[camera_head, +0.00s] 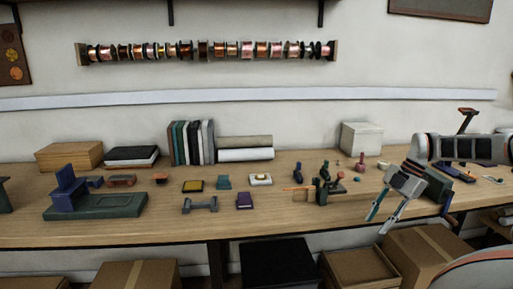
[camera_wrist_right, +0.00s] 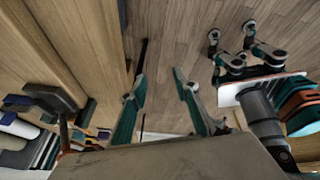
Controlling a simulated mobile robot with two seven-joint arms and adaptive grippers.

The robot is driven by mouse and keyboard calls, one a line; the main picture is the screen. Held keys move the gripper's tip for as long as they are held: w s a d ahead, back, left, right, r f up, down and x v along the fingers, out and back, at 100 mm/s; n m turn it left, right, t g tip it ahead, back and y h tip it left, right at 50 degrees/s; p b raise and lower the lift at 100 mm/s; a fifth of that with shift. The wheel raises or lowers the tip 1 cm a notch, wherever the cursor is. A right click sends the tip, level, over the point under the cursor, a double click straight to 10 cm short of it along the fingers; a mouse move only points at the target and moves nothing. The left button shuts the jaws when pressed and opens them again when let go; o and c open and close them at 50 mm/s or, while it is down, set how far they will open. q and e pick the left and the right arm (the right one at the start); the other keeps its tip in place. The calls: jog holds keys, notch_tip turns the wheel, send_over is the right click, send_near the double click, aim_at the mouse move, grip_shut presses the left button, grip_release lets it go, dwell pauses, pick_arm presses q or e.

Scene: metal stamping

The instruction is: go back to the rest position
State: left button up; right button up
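My right gripper (camera_head: 377,224) is at the right of the head view, in front of the workbench (camera_head: 285,226) near its front edge. Its two fingers point down and to the left, and they are apart. In the right wrist view the fingers of the right gripper (camera_wrist_right: 159,75) are also spread, with only the floor (camera_wrist_right: 190,35) between them. The right gripper holds nothing. My left gripper does not show in the head view.
A green and blue press-like tool (camera_head: 95,205) stands on the bench's left. Cardboard boxes (camera_head: 137,275) and an open wooden crate (camera_head: 361,268) are below. The bench front at centre is clear.

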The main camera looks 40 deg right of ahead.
jog(key=w+a+f+n+t+y, duration=0.1)
jog(key=w+a+f+y, duration=0.15)
jog(key=a+f, duration=0.45)
jog(key=w+a+f+n+t+y, duration=0.1)
jog(key=w+a+f+y, duration=0.1)
jog(key=w+a+f, duration=0.5)
jog(key=s+a+f+m+t+p, duration=0.1)
jog(key=s+a+f+m+t, duration=0.2)
jog(key=a, duration=1.2)
jog(key=a+f+m+t+p, duration=0.2)
jog(key=a+f+t, duration=0.3)
jog(key=a, duration=1)
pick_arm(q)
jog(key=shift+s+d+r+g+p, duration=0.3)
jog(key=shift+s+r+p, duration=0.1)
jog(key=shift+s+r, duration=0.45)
pick_arm(e)
jog(key=s+a+f+m+g+h, duration=0.1)
jog(key=s+a+f+m+h, duration=0.5)
jog(key=s+m, duration=0.3)
jog(key=shift+s+a+f+g, duration=0.2)
jog(key=shift+s+f+g, duration=0.25)
jog(key=shift+s, duration=0.7)
